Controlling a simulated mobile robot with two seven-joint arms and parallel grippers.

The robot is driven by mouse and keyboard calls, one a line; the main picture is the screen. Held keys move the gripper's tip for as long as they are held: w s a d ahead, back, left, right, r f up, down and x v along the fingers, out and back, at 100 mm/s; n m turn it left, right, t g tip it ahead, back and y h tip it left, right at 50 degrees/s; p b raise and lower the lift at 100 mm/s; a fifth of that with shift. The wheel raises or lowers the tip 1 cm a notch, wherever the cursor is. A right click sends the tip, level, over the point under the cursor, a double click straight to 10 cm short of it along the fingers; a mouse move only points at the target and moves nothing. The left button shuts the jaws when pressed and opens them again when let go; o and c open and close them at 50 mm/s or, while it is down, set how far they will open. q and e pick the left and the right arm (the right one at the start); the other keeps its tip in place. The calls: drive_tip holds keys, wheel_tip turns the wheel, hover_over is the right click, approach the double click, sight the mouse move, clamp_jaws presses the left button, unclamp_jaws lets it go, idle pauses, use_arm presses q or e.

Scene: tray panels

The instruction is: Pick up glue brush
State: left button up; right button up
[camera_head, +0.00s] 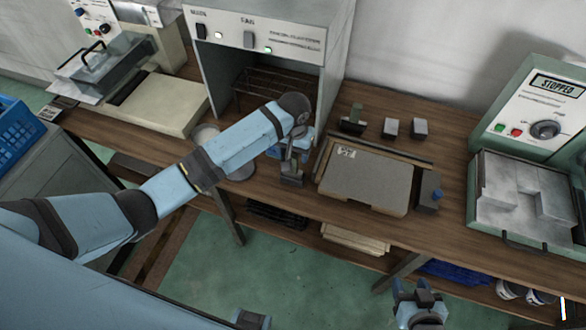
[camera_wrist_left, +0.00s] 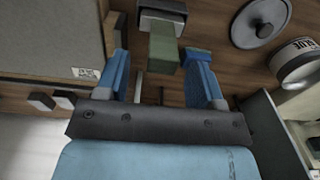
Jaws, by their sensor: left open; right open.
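What looks like the glue brush (camera_head: 291,179), with a green-grey block and a dark wider end, lies at the table's front edge, left of the grey board. In the left wrist view its green-grey part (camera_wrist_left: 164,48) shows between my left fingertips, and its dark end (camera_wrist_left: 162,12) lies beyond them. My left gripper (camera_head: 288,152) is open, pointing down over the table beside it; I cannot tell whether either finger touches it. My right gripper (camera_head: 418,296) is open and empty in front of the table, far from the brush.
The glue can (camera_wrist_left: 298,62) and a round lid (camera_wrist_left: 260,20) stand left of the brush in the head view. The grey board (camera_head: 368,180) lies right of it. Two small blocks (camera_head: 391,128) and a green-and-dark item (camera_head: 352,121) lie behind. An oven-like cabinet (camera_head: 258,35) stands close behind my left arm.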

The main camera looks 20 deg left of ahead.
use_arm(q)
wheel_tip(320, 180, down, 5)
drive_tip(key=shift+a+f+p, duration=0.1)
drive_tip(key=shift+a+p, duration=0.05)
drive_tip(key=shift+p, duration=0.2)
drive_tip(key=shift+c, duration=0.4)
drive_tip(key=c, duration=0.9)
